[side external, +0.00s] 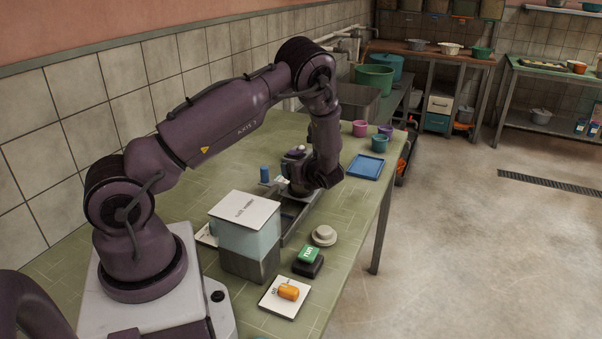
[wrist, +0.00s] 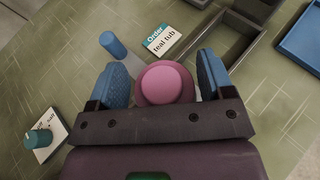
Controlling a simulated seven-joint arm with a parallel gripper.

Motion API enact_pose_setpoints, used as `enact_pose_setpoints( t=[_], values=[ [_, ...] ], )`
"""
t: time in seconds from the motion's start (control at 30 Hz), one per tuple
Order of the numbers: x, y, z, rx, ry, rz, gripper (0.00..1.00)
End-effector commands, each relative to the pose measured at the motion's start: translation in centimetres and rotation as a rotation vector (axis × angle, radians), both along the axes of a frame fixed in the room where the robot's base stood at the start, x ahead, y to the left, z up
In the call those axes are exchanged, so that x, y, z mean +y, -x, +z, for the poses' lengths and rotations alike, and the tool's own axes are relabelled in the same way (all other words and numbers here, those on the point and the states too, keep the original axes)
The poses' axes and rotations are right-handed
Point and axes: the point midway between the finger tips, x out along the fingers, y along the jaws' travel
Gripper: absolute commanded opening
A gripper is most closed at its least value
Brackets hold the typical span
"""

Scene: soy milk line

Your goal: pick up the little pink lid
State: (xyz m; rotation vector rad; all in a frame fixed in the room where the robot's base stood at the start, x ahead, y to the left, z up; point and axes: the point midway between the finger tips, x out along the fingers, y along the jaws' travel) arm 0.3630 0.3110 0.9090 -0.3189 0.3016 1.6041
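The little pink lid (wrist: 165,83) is round with a raised, lighter middle. In the wrist view it lies between the two blue fingers of my gripper (wrist: 165,78). The fingers are spread apart, one on each side of the lid. I cannot tell whether either finger touches its rim. In the side external view my wrist comes down over the middle of the green table (side external: 345,225), and I cannot make out the lid there.
A blue peg (wrist: 114,47) stands close by the left finger. An order card reading "teal tub" (wrist: 165,42) lies beyond the lid. A grey metal tray (wrist: 230,36) and a blue tray (side external: 365,167) are to the right. A soy milk container (side external: 247,232) stands nearer the base.

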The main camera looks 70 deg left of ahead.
Motion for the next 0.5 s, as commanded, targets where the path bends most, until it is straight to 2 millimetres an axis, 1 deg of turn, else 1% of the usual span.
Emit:
enact_pose_setpoints(
  t=[0.03, 0.07, 0.1, 0.13, 0.5],
  values=[
    [-0.01, -0.01, 0.02, 0.0, 0.0, 0.0, 0.63],
    [-0.03, -0.01, 0.01, 0.0, 0.0, 0.0, 0.56],
    [-0.02, -0.01, 0.02, 0.0, 0.0, 0.0, 0.47],
    [-0.02, -0.01, 0.02, 0.0, 0.0, 0.0, 0.41],
    [-0.04, -0.02, 0.15, -0.001, 0.0, 0.0, 0.41]
  ],
)
